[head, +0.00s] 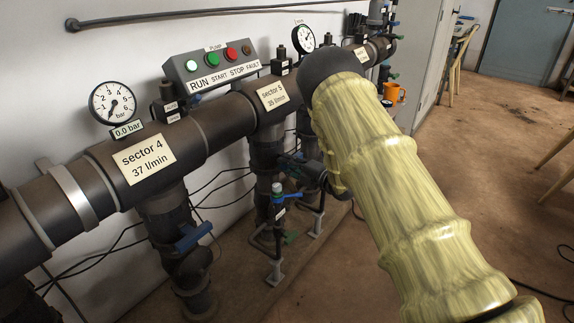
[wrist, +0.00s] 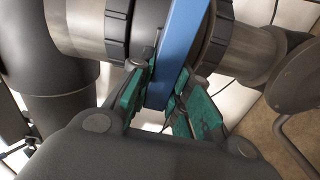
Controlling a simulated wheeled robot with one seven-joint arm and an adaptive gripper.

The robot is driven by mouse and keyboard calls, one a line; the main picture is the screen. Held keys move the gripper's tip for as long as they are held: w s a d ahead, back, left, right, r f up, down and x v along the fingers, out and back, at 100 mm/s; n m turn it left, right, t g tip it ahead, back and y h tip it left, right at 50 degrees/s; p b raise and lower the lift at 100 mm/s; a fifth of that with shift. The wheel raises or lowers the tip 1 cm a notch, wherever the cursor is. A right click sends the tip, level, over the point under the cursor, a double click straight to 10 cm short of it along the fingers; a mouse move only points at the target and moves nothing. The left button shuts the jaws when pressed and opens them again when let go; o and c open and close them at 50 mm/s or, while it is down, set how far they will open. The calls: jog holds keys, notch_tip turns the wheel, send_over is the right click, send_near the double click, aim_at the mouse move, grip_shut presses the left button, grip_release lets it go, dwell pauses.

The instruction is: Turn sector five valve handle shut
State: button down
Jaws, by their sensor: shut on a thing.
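In the wrist view, a flat blue valve handle (wrist: 182,45) runs from the top edge down between the teal fingers of my gripper (wrist: 164,88). The fingers are shut on it, one on each side. In the picture the handle crosses the dark pipe fitting (wrist: 118,28) behind it. In the head view, the sector 5 label (head: 275,95) is on the large dark pipe, and a branch (head: 264,155) drops below it. My pale yellow arm covers the area to the right, and the held handle cannot be made out there.
The sector 4 branch has its own blue handle (head: 194,237). A thin riser with a small blue tap (head: 294,197) stands near the sector 5 branch. A pump box (head: 211,66) and gauges sit above the pipe. Open floor (head: 510,150) lies to the right.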

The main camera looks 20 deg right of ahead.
jog(key=shift+w+d+n, duration=0.15)
jog(key=shift+d+n, duration=0.15)
jog(key=shift+n, duration=0.2)
jog(key=c, duration=1.4)
grip_release()
jog(key=shift+r, duration=0.1)
jog(key=shift+o, duration=0.4)
jog(key=shift+d+f, duration=0.1)
jog(key=shift+f, duration=0.15)
jog(key=shift+a, duration=0.25)
jog(key=v, duration=1.2)
jog(key=shift+d, duration=0.15)
